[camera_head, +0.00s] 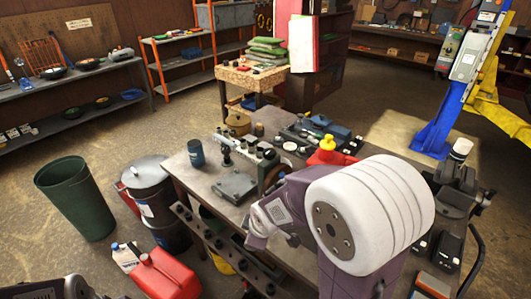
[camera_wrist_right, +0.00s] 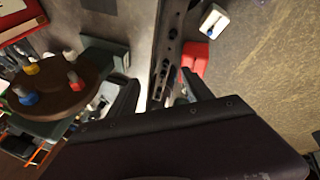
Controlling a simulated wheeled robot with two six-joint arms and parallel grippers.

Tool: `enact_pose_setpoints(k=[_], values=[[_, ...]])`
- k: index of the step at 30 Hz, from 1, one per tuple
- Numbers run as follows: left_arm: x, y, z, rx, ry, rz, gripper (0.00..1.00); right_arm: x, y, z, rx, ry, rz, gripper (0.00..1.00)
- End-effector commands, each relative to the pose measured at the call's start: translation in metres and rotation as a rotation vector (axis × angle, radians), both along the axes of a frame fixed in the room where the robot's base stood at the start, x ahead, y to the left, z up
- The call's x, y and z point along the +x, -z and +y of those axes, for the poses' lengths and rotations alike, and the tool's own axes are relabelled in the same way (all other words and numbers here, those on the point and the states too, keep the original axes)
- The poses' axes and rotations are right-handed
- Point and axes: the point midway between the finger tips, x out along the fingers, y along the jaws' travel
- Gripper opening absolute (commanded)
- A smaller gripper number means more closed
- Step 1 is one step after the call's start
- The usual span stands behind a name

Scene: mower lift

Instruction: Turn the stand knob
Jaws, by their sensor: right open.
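A small stand with a grey base plate (camera_head: 235,187) is on the workbench in the head view. A light horizontal arm with dark round parts (camera_head: 245,143) is just behind the plate; I cannot tell which part is the stand knob. My right gripper shows in the right wrist view (camera_wrist_right: 162,92) with its two dark fingers apart and nothing clearly between them. Beyond the fingers is a dark bar with holes (camera_wrist_right: 170,55) along the bench edge.
A brown round disc (camera_wrist_right: 65,88) with coloured pegs is left of the fingers. A red canister (camera_head: 165,277), a lidded bin (camera_head: 150,190) and a green bin (camera_head: 75,200) are on the floor.

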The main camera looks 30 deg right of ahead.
Motion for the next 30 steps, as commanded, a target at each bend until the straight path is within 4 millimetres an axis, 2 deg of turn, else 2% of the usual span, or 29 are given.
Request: enact_pose_setpoints(k=[5,8,9,11,12,15,19,21,24,30], values=[[0.0,0.013,0.0,0.0,0.0,0.0,0.36,0.057,-0.031,-0.003,-0.263,-0.437,-0.251,0.59],[0.0,0.03,0.0,0.0,0.0,0.0,0.36,0.094,-0.062,-0.004,-0.534,-0.74,-0.449,0.59],[0.0,0.042,0.0,0.0,0.0,0.0,0.36,0.108,-0.078,-0.006,-0.689,-0.872,-0.542,0.59],[0.0,0.067,0.0,0.0,0.0,0.0,0.36,0.124,-0.102,-0.012,-0.985,-1.064,-0.679,0.59],[0.0,0.093,0.0,0.0,0.0,0.0,0.36,0.128,-0.115,-0.02,-1.232,-1.178,-0.757,0.59],[0.0,0.145,0.0,0.0,0.0,0.001,0.36,0.116,-0.133,-0.05,-1.725,-1.327,-0.788,0.59],[0.0,0.184,0.0,0.0,0.0,0.001,0.36,0.092,-0.129,-0.098,-1.964,-1.326,-0.66,0.59],[0.0,0.194,0.0,0.0,0.0,0.0,0.36,0.083,-0.126,-0.119,-2.0,-1.3,-0.596,0.59],[0.0,0.197,0.0,0.0,0.0,0.0,0.36,0.076,-0.126,-0.135,-2.011,-1.271,-0.548,0.59],[0.0,0.192,0.0,0.0,0.0,-0.001,0.36,0.08,-0.13,-0.138,-2.007,-1.264,-0.542,0.59]])
